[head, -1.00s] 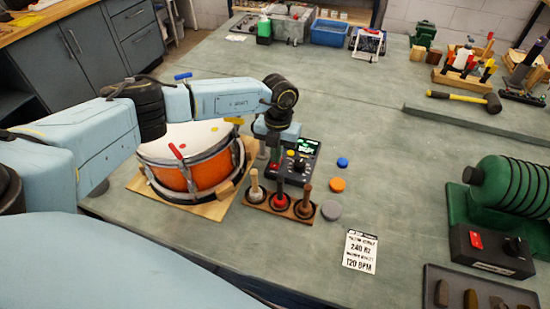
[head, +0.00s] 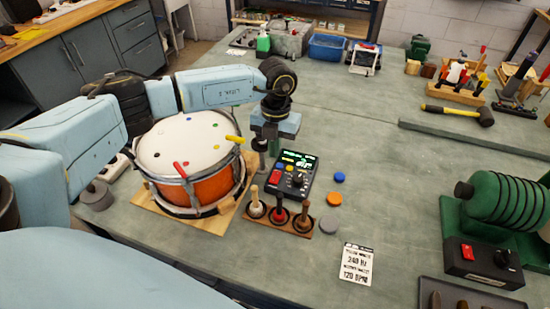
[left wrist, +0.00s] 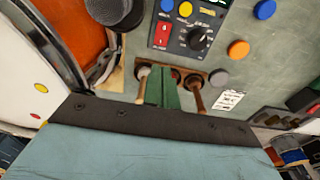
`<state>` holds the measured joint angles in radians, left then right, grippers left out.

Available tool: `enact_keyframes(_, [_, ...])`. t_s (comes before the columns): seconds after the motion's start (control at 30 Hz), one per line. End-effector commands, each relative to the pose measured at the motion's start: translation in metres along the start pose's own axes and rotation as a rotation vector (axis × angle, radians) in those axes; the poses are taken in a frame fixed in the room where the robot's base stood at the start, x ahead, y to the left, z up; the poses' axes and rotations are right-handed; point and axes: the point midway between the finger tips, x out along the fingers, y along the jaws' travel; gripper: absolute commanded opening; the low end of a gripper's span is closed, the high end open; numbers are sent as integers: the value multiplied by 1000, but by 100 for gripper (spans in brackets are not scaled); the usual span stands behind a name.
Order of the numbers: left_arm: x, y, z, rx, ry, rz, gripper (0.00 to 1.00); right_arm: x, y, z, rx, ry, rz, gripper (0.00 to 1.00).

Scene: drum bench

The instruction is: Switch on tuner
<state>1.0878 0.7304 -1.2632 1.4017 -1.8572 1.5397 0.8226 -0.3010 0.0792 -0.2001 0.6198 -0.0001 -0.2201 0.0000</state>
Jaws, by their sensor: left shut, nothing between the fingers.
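The tuner (head: 293,176) is a black box on the bench to the right of the drum. Its screen (head: 299,158) shows lit green text. A red rocker switch (head: 275,177) sits on its left part, and it also shows in the left wrist view (left wrist: 162,36). A black knob (left wrist: 199,38) is beside it. My left gripper (head: 274,150) is shut and empty, above the bench by the tuner's far left side. Its green fingers (left wrist: 163,88) show in the left wrist view. Whether they touch anything is unclear. My right gripper is out of view.
The orange drum (head: 213,184) stands on a wooden board close left. A wooden rack (head: 282,219) with upright mallets stands in front of the tuner. Blue (head: 339,177), orange (head: 334,199) and grey (head: 328,224) discs and a printed card (head: 357,264) lie right.

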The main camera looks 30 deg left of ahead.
Motion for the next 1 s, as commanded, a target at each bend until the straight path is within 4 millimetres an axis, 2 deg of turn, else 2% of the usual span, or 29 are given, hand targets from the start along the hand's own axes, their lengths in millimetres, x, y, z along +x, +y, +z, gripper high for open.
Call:
enact_keyframes(0.1, [-21, 0, -4, 2, -3, 0, 0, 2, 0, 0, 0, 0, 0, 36])
enact_keyframes(0.3, [-40, 0, -8, -1, -1, 0, 0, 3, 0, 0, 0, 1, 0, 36])
enact_keyframes(1.0, [-42, 0, -9, 0, 1, 0, 0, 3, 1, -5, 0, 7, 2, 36])
